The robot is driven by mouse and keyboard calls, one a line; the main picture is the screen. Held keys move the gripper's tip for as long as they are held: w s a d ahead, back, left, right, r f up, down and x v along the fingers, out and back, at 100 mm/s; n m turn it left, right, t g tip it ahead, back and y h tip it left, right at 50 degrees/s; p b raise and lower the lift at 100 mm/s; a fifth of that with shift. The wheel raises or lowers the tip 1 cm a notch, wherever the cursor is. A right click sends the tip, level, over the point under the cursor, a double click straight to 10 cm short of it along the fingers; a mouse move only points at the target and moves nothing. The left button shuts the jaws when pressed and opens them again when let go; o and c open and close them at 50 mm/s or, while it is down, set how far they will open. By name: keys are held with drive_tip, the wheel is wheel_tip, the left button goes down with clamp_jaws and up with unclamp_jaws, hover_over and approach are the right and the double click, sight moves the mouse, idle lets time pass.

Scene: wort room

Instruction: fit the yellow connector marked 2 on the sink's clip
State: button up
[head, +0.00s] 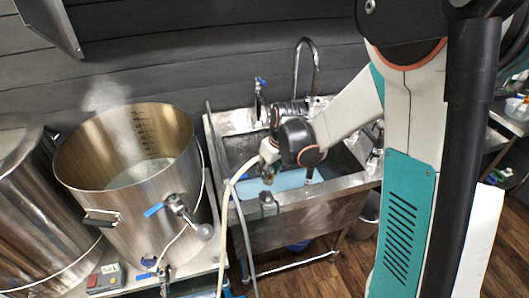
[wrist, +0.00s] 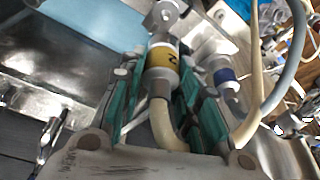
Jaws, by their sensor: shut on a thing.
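The yellow connector (wrist: 163,58) is a metal fitting with a yellow band marked 2 and a cream hose at its near end. My gripper (wrist: 160,75) has its green fingers shut on it, one on each side. A metal piece with a round hole (wrist: 165,14) shows just beyond the connector's far end; I cannot tell whether they touch. In the head view my gripper (head: 268,168) is over the front part of the sink (head: 320,191). A small dark fitting (head: 268,199) is on the sink's front rim, perhaps the clip. The connector is mostly hidden there.
A blue-banded connector (wrist: 224,76) with a grey hose sits close right of my fingers. The cream hose (head: 228,205) hangs over the sink's front left. A large steel kettle (head: 130,210) with a blue-handled valve stands left. A tap (head: 314,65) rises behind the sink.

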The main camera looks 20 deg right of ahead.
drive_tip(key=shift+w, duration=0.15)
drive_tip(key=shift+f+b, duration=2.65)
drive_tip(key=shift+f, duration=0.9)
drive_tip(key=shift+f+b, duration=1.2)
drive_tip(key=shift+f, duration=0.1)
drive_tip(key=o, duration=1.3)
drive_tip(key=shift+c, duration=0.2)
drive_tip(key=shift+r, duration=0.15)
